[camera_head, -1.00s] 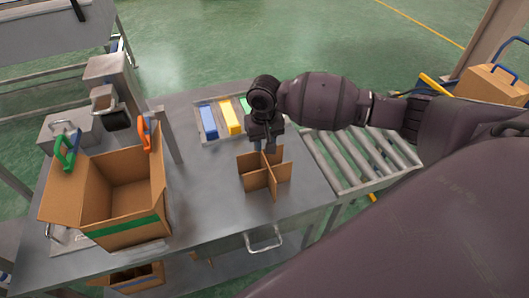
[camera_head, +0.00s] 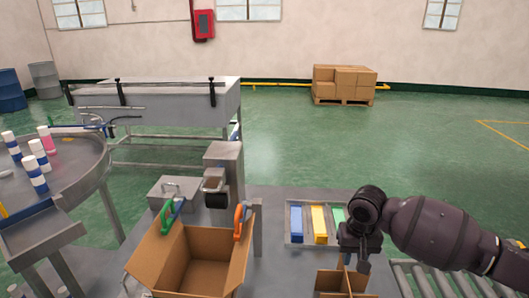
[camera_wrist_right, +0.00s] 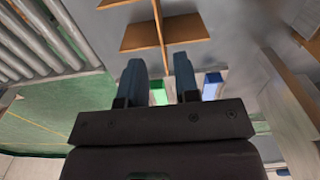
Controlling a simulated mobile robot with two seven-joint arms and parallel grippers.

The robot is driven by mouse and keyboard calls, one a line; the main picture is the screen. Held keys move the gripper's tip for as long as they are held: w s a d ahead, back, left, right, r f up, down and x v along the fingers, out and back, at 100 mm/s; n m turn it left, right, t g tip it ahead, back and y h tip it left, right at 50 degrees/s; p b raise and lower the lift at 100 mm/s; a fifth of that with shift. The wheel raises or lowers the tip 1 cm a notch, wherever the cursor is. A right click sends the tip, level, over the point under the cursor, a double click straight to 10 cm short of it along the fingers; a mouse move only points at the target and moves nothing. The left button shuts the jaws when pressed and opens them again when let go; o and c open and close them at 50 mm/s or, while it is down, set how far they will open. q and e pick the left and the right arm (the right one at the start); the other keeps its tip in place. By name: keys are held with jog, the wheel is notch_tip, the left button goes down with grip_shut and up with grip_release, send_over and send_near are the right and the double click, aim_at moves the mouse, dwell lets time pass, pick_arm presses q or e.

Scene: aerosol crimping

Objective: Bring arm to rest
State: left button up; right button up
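My right gripper (camera_head: 354,264) points down just above the brown cardboard divider (camera_head: 341,283), whose lower part is cut off by the frame edge. In the right wrist view, the two fingers (camera_wrist_right: 158,62) are apart, with the divider (camera_wrist_right: 165,33) beyond their tips. I see nothing clamped between them. My right arm reaches in from the right side of the head view. My left gripper is not in view.
An open cardboard box (camera_head: 196,270) stands left on the table, with green (camera_head: 167,217) and orange (camera_head: 238,221) handles at its rim. A tray holds blue (camera_head: 296,224) and yellow (camera_head: 319,223) blocks. A roller conveyor (camera_head: 440,282) lies right.

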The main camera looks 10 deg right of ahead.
jog(key=s+a+f+n+t+y, duration=0.1)
jog(key=s+a+f+n, duration=0.1)
jog(key=s+a+f, duration=0.4)
jog(key=s+a+f+n+t+y, duration=0.15)
jog(key=s+a, duration=0.25)
jog(key=s, duration=0.4)
jog(key=s+d+r+t+h, duration=0.1)
jog(key=s+d+h, duration=0.1)
jog(key=s+d, duration=0.35)
jog(key=s+d+r+h, duration=0.1)
jog(key=s+d+r, duration=0.1)
jog(key=s, duration=0.6)
jog(key=w+f+t, duration=0.7)
jog(key=f+t, duration=0.1)
jog(key=f, duration=0.2)
jog(key=shift+w+d+f, duration=0.2)
jog(key=shift+w+f, duration=0.05)
jog(key=shift+f, duration=0.05)
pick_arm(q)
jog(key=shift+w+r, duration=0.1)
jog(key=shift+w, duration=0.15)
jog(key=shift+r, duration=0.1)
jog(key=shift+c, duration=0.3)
